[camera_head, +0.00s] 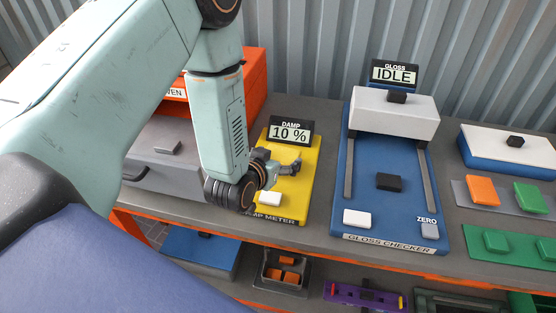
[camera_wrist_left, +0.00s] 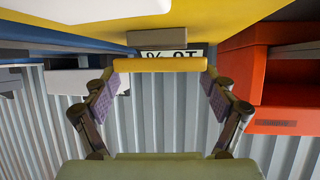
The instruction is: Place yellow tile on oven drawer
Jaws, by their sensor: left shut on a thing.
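My left gripper (camera_head: 284,168) is low over the yellow damp meter (camera_head: 303,192) in the head view. In the left wrist view my left gripper (camera_wrist_left: 160,88) is shut on the yellow tile (camera_wrist_left: 160,65), which spans between its two pads as a thin bar. The tile is hard to tell from the yellow meter in the head view. The grey oven drawer (camera_head: 158,170) is pulled out to the left of the gripper. A small grey block (camera_head: 167,147) lies on it. My arm hides part of the orange oven (camera_head: 256,75). My right gripper is not in view.
To the right stand the blue gloss checker (camera_head: 360,195) and mats with orange (camera_head: 482,190) and green (camera_head: 529,197) tiles. A lower shelf holds several items.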

